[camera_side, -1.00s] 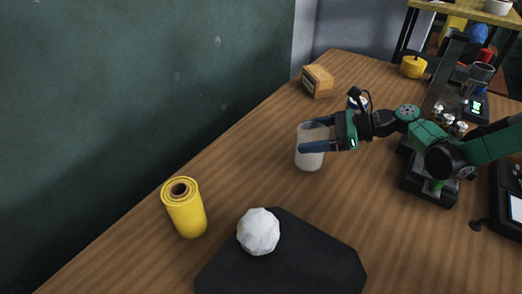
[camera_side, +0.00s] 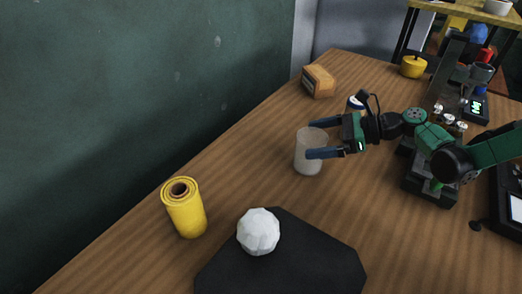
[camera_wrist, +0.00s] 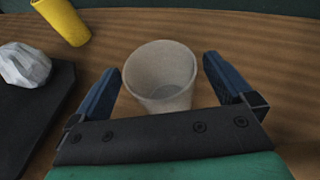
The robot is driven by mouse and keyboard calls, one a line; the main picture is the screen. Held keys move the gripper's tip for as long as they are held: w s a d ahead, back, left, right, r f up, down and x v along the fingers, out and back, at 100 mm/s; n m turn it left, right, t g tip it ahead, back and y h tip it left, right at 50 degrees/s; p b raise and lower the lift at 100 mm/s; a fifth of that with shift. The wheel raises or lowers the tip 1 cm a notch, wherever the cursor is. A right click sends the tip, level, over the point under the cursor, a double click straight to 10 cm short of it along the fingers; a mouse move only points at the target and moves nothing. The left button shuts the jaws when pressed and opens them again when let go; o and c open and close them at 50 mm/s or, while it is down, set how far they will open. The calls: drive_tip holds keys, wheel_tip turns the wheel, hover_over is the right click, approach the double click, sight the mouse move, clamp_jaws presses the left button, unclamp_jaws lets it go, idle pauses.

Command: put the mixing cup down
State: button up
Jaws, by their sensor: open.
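The mixing cup (camera_side: 308,152) is a pale, translucent cup standing upright on the wooden table in the side view. It also shows in the wrist view (camera_wrist: 160,78), empty, with its round mouth facing up.
A yellow roll (camera_side: 184,208) stands at the left. A white faceted ball (camera_side: 258,232) sits on a black mat (camera_side: 310,265) in front. An orange-brown box (camera_side: 319,81) lies behind the cup, and a yellow pot (camera_side: 413,66) stands farther back. The table left of the cup is clear.

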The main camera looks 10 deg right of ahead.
drive_tip(key=s+d+r+n+t+h, duration=0.1)
drive_tip(key=s+d+r+n+h, duration=0.3)
drive_tip(key=n, duration=0.7)
drive_tip(key=s+d+r+n+t+h, duration=0.1)
drive_tip(key=s+d+r+n+h, duration=0.3)
drive_tip(key=s+d+n+h, duration=0.4)
drive_tip(key=s+d+n, duration=0.3)
drive_tip(key=shift+s+r+h, duration=0.15)
drive_tip(key=shift+s+h, duration=0.1)
drive_tip(key=shift+h, duration=0.05)
idle(0.3)
